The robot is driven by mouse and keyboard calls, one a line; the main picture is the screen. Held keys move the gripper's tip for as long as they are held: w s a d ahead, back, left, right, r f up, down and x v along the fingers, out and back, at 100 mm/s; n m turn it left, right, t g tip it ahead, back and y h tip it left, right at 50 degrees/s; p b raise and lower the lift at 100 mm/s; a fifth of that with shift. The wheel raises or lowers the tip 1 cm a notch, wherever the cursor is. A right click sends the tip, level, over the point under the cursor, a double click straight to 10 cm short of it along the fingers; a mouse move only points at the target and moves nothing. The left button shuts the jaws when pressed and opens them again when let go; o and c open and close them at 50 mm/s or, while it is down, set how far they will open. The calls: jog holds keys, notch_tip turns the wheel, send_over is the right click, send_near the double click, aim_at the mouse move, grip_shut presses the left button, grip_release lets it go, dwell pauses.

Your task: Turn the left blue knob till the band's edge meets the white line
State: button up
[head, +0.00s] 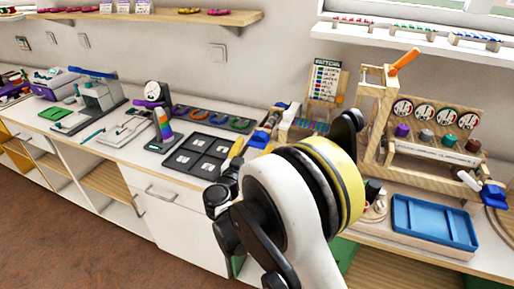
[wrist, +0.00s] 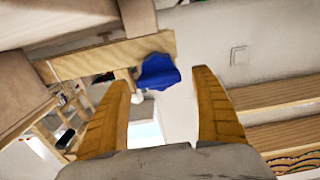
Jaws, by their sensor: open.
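The left blue knob (head: 261,137) sticks out at the left of the bead board stand on the counter. In the wrist view a blue lobed knob (wrist: 158,72) shows beyond the gap between my fingertips, against a wooden strip. My gripper (wrist: 168,82) is open, with one tan finger on each side and nothing between them. In the head view a tan finger of my gripper (head: 237,151) shows just left of the knob, and my arm hides the rest. I cannot make out the band or the white line. The right blue knob (head: 491,194) is at the far right.
A dark tray with four pale squares (head: 198,156) lies left of my gripper. A wooden rack with several dials (head: 433,115) and a blue tray (head: 432,221) stand at the right. A wall plate (wrist: 238,55) shows in the wrist view.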

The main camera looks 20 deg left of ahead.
jog(key=shift+w, duration=0.65)
jog(key=c, duration=1.2)
